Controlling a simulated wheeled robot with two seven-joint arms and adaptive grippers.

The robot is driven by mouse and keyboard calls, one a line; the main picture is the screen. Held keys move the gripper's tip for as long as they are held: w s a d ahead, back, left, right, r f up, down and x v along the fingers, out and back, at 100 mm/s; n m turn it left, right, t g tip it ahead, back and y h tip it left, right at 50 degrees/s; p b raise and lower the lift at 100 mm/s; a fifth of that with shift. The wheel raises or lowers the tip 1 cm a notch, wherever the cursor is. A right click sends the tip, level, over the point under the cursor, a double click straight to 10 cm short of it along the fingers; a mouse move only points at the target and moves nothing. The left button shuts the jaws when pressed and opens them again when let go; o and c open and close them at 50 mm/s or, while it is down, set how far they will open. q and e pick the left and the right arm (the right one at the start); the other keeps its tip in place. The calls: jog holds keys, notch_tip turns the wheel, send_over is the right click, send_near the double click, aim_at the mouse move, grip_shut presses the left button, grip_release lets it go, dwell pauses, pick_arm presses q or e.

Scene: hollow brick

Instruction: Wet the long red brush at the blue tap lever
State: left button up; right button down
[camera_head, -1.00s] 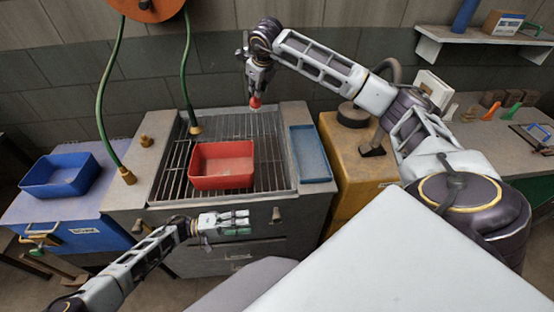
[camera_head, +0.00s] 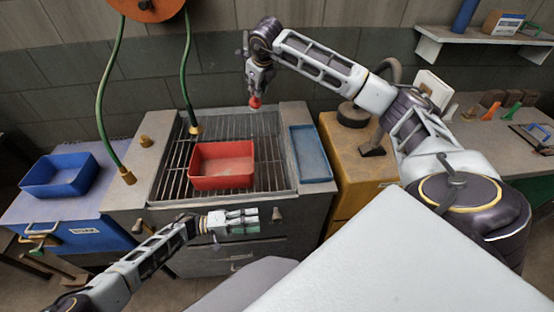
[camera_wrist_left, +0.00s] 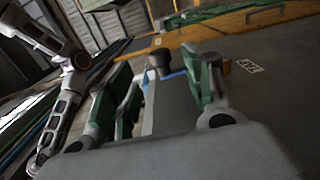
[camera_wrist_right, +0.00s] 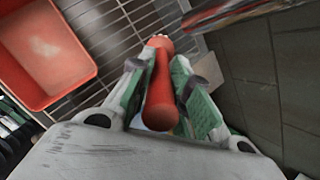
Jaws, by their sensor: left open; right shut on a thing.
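My right gripper (camera_head: 258,88) is shut on a red brush (camera_head: 255,102) above the back of the grated sink. In the right wrist view the brush (camera_wrist_right: 161,88) is a red, rounded handle between the green-padded fingers (camera_wrist_right: 172,95); I cannot make out bristles. My left gripper (camera_head: 250,220) is open and empty in front of the sink's front face, pointing right. A dark knob (camera_head: 276,214) on that face is just beyond its fingertips. In the left wrist view a dark knob (camera_wrist_left: 158,65) shows between the open fingers (camera_wrist_left: 165,90). I cannot make out a blue tap lever.
A red bin (camera_head: 222,168) stands on the sink grate (camera_head: 270,165). A blue tray (camera_head: 310,153) lies on the sink's right rim. A blue bin (camera_head: 60,175) is at the left. A green hose (camera_head: 101,90) hangs to a brass fitting (camera_head: 128,177).

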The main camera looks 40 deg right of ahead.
aim_at(277, 219)
pick_arm(q)
jog(key=shift+x, duration=4.35)
grip_shut()
